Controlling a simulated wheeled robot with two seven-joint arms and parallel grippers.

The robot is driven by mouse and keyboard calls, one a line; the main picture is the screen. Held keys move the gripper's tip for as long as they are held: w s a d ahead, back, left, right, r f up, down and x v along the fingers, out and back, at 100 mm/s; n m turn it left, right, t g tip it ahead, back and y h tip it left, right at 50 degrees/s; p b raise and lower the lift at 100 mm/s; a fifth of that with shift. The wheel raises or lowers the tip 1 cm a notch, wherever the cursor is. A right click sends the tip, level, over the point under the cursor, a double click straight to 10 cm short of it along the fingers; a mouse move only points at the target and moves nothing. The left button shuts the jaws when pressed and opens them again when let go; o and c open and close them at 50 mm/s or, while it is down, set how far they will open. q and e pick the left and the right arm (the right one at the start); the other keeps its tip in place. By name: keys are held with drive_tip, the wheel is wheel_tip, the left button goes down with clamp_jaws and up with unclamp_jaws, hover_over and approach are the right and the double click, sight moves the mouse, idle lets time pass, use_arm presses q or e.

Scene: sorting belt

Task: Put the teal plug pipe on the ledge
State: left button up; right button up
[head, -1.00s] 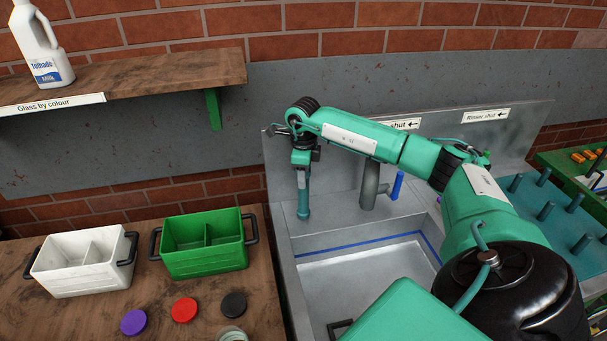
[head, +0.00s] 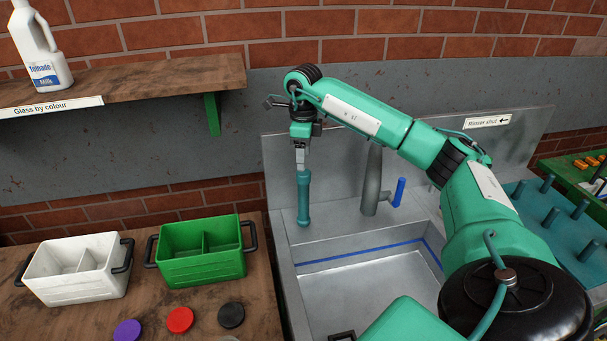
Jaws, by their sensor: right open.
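The teal plug pipe (head: 303,202) stands upright on the grey metal ledge (head: 335,222) behind the sink basin, left of the tap. My right gripper (head: 301,168) points down just above the pipe, with its fingertips at the pipe's top end. It is open, though the finger gap is too small to make out, and whether the fingers still touch the pipe is unclear. My left gripper is not in view.
The grey tap (head: 371,185) with a blue lever (head: 398,192) stands right of the pipe. A green bin (head: 203,268), a white bin (head: 75,288) and several loose caps lie on the wooden bench at left. A teal peg board (head: 540,235) is at right.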

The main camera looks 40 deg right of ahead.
drive_tip(key=shift+r, duration=1.5)
